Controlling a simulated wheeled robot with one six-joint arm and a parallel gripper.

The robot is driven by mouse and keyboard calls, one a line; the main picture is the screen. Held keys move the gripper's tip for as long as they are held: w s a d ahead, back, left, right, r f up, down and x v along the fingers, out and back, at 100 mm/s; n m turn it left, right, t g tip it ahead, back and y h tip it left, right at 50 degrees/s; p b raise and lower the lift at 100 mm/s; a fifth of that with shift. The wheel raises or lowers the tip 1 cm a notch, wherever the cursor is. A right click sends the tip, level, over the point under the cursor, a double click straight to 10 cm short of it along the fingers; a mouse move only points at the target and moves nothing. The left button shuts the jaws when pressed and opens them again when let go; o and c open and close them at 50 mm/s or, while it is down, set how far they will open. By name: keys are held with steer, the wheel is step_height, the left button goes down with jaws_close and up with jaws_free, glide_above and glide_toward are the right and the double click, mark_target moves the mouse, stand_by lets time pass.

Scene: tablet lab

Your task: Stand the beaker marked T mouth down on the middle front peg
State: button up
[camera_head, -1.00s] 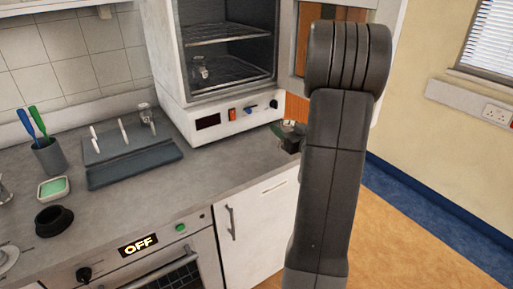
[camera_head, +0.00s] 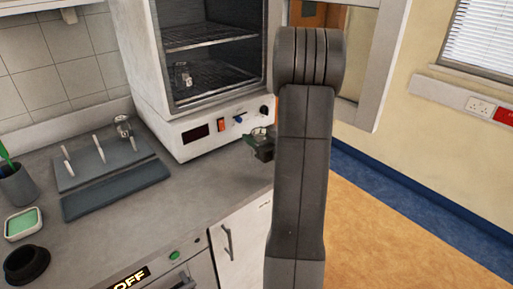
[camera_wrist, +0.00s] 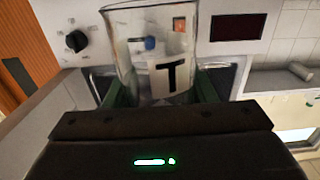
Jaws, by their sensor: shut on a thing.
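My gripper (camera_head: 262,146) is shut on the clear glass beaker marked T (camera_wrist: 153,50). In the wrist view the beaker stands between the green fingers, with its black T on a white label reading upright. In the head view the beaker (camera_head: 261,132) is small and partly hidden by my arm, so I cannot tell which way its mouth faces. The gripper is off the lower right corner of the oven, well right of the peg rack (camera_head: 84,181). The rack has bare white pegs (camera_head: 99,148) and a glass vessel (camera_head: 123,126) on a peg at its back right.
A grey tray (camera_head: 115,190) lies before the rack. A pen cup (camera_head: 16,185), green-filled dish (camera_head: 22,223) and black ring (camera_head: 26,264) are at left. The counter right of the tray is clear.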

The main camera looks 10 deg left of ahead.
steer(key=shift+f, duration=2.1)
steer(key=shift+f, duration=0.1)
steer(key=o, duration=1)
